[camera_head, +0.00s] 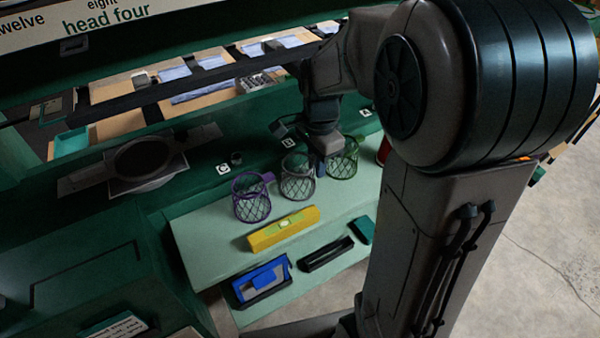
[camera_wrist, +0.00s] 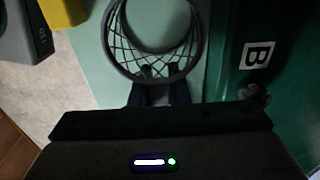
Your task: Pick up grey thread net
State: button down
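The grey thread net (camera_head: 298,183) is a round wire-mesh basket standing on the pale green shelf (camera_head: 215,250), between a purple net (camera_head: 251,204) and a green net (camera_head: 343,164). In the wrist view the grey net (camera_wrist: 113,52) shows its round rim and mesh from above. My gripper (camera_head: 323,168) points down at the grey net's right side. In the wrist view my gripper's fingertips (camera_wrist: 160,72) are at the net's near edge, with a grey piece between the dark fingers. Whether they press on it cannot be told.
A yellow level (camera_head: 284,230), a blue tray-like item (camera_head: 262,280), a black item (camera_head: 326,254) and a small teal block (camera_head: 362,230) lie in front of the nets. The dark green wall (camera_head: 190,185) with square letter labels rises behind. A red object (camera_head: 383,151) is partly hidden by my arm.

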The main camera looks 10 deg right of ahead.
notch_tip(320, 180, up, 10)
dwell(0.7)
dwell(0.4)
